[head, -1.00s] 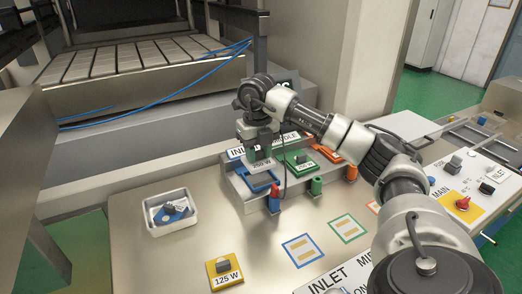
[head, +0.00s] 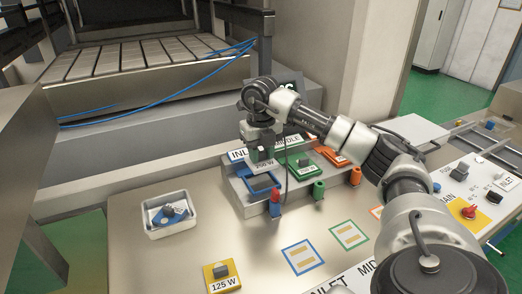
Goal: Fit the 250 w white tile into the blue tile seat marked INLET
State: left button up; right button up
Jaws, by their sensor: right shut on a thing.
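My right gripper (head: 262,153) points down and is shut on the white tile (head: 263,163) lettered 250 W. The gripper hides part of the tile. It holds the tile over the back part of the blue tile seat (head: 250,192), which stands below the INLET label (head: 237,155). The dark inside of the blue seat shows in front of the tile. The tile looks raised above the seat, though the exact gap cannot be told. My left gripper is not in view.
The green seat (head: 318,171) and orange seat (head: 338,153) stand to the right. A white tray (head: 170,232) with a blue piece and a yellow 125 W tile (head: 222,286) lie on the bench. Bare bench lies between.

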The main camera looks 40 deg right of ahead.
aim_at(261, 160)
notch_tip(261, 160, down, 4)
jog(key=shift+f+b, duration=0.1)
jog(key=shift+b, duration=0.95)
jog(key=shift+p, duration=0.45)
dwell(0.9)
jog(key=shift+f+b, duration=0.7)
jog(key=shift+f, duration=0.45)
jog(key=o, duration=1)
